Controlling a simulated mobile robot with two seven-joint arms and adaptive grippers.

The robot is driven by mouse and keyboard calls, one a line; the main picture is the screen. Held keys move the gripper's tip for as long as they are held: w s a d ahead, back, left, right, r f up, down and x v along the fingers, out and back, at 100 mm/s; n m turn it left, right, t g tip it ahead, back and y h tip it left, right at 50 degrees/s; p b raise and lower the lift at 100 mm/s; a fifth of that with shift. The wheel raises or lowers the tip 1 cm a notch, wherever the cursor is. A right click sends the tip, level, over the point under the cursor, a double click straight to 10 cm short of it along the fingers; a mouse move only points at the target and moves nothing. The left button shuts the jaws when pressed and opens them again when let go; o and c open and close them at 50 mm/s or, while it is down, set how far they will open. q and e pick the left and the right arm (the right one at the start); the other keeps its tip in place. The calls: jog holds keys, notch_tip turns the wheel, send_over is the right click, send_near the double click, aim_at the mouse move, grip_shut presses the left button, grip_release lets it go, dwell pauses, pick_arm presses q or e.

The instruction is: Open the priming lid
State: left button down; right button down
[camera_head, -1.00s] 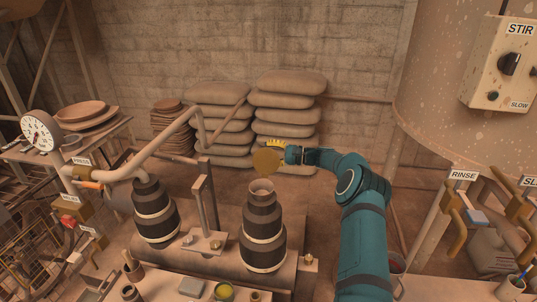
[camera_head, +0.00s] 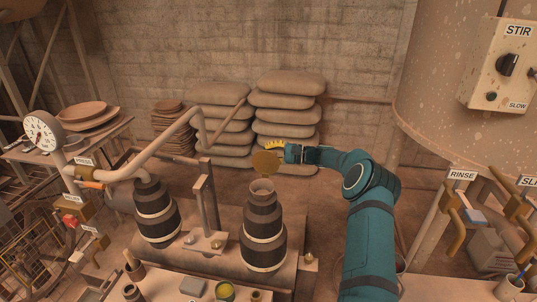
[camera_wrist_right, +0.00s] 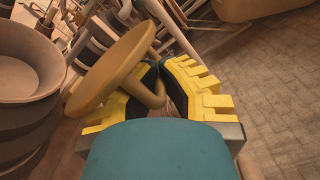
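The priming lid (camera_head: 265,162) is a round brass-coloured disc standing tilted up over the open mouth of the right dark, banded vessel (camera_head: 263,235). In the right wrist view the lid (camera_wrist_right: 105,70) shows large at the left, with a short stem and rounded handle (camera_wrist_right: 153,97) on its gripper side. My right gripper (camera_head: 278,147) is behind the lid. Its yellow fingers (camera_wrist_right: 160,78) lie on either side of the handle and look closed on it, though the contact is partly hidden. My left gripper is out of view.
A second banded vessel (camera_head: 157,212) and an upright bracket (camera_head: 207,205) stand to the left. A pipe (camera_head: 150,155) runs from the gauge (camera_head: 40,133) across behind them. Stacked sacks (camera_head: 290,115) stand by the wall. A bench with small items lies in front.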

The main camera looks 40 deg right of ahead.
jog(key=shift+s+a+r, duration=0.2)
jog(key=c, duration=1.1)
grip_release()
jog(key=shift+o, duration=0.2)
jog(key=v, duration=1.2)
